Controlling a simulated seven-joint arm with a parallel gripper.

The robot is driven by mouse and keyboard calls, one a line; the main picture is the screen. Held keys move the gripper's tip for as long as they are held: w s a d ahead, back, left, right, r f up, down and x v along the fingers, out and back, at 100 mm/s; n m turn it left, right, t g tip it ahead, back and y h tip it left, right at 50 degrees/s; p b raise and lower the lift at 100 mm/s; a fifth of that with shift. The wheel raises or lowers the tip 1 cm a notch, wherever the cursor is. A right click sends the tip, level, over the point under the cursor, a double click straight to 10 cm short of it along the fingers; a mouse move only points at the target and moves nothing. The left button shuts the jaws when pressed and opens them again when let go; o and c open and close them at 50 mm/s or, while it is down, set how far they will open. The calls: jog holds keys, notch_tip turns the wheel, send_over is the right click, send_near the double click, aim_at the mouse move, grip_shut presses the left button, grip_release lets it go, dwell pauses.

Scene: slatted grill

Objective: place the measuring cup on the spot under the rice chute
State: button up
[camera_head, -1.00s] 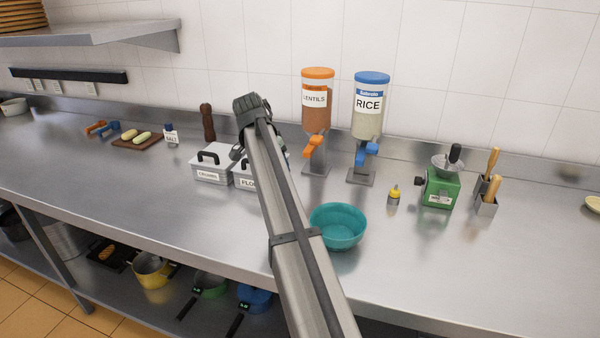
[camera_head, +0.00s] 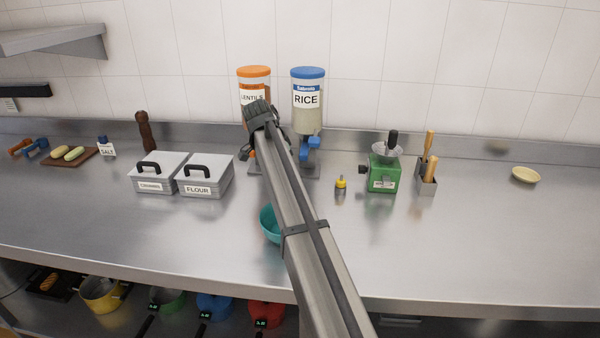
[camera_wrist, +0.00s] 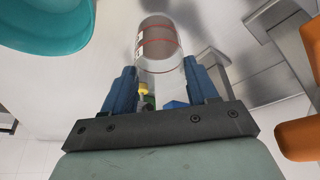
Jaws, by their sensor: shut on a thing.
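My gripper (camera_wrist: 164,84) is shut on the clear measuring cup (camera_wrist: 158,45), with a blue finger on each side of it. The cup has red markings and shows only in the wrist view; my arm hides it in the head view. The rice dispenser (camera_head: 308,98) has a blue lid and a blue chute (camera_head: 309,149) above a grey base, which my arm partly covers. My wrist appears in front of the lentils dispenser (camera_head: 254,84), left of the rice chute in the picture. The spot under the chute is not clearly visible.
A teal bowl (camera_head: 268,224) is partly behind my arm and also shows in the wrist view (camera_wrist: 42,22). The orange lentils chute (camera_wrist: 298,138) is close at right there. A yellow-topped bottle (camera_head: 341,187) and green grinder (camera_head: 383,172) stand right of the dispensers. The front right counter is clear.

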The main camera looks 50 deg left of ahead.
jog(key=shift+w+f, duration=0.4)
jog(key=shift+w, duration=0.35)
jog(key=shift+w+f, duration=0.35)
jog(key=shift+w, duration=0.35)
jog(key=shift+w+f, duration=0.6)
jog(key=shift+w, duration=0.2)
jog(key=shift+w+f, duration=0.6)
jog(key=shift+w, duration=0.15)
jog(key=o, duration=1.5)
jog(key=shift+f, duration=0.15)
jog(key=v, duration=1.2)
